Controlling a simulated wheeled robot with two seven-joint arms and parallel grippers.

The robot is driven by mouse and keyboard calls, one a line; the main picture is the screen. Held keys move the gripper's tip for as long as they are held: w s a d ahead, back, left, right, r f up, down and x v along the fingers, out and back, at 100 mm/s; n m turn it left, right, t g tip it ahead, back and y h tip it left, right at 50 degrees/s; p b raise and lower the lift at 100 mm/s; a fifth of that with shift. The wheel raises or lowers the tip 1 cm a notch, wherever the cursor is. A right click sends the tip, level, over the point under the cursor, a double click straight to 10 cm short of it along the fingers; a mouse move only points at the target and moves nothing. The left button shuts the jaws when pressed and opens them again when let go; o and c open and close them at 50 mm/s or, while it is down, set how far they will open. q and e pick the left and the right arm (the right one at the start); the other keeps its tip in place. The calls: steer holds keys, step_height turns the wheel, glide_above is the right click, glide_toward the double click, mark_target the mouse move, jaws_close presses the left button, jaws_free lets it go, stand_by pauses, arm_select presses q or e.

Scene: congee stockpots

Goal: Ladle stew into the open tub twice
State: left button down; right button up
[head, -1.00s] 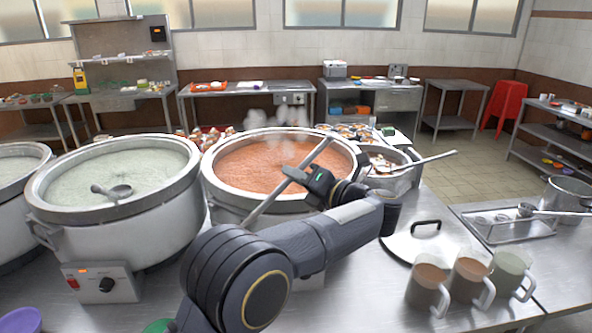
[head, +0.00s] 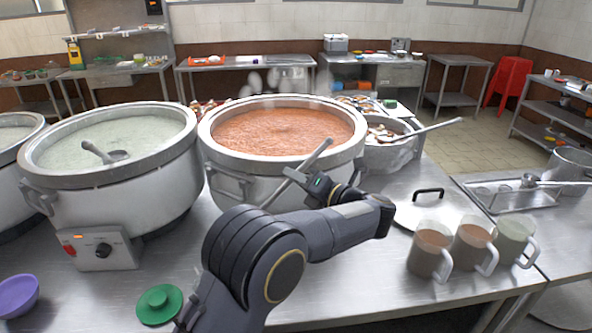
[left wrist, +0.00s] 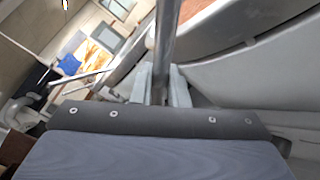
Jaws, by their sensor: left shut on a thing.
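My left gripper (head: 318,187) is shut on a grey metal rod (head: 309,162), which looks like a ladle handle. The rod slants in front of the red stew pot; its lower end goes behind my arm and no bowl shows. In the left wrist view the rod (left wrist: 165,45) runs between the two fingers (left wrist: 160,85). The large pot of red stew (head: 232,166) steams at centre. A purple open tub (head: 18,297) stands at the lower left, partly cut off. A green lid-like disc with a knob (head: 158,303) is beside it. My right gripper is not in view.
A pale congee pot (head: 120,190) with a ladle (head: 104,153) resting in it stands at left. A smaller pot (head: 392,157), a flat lid (head: 430,212), several mugs (head: 430,250) and a tray (head: 512,205) are at right. Steel counter (head: 345,290) is bare in front.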

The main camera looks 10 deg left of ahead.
arm_select(q)
step_height(320, 180, down, 8)
steer(key=b, duration=0.3)
steer(key=shift+r, duration=0.25)
stand_by(0.3)
stand_by(0.4)
steer(key=shift+s+a+r+n+h+b, duration=0.15)
steer(key=shift+s+a+r+n+b, duration=0.25)
steer(key=shift+r+b, duration=0.35)
steer(key=shift+s+a+r+n+h+b, duration=0.2)
steer(key=shift+s+a+r+n+b, duration=0.15)
steer(key=shift+a+r+n+b, duration=0.3)
steer(key=shift+s+a+r+n+h+b, duration=0.15)
steer(key=shift+s+a+r+n+b, duration=0.2)
steer(key=shift+r+b, duration=0.5)
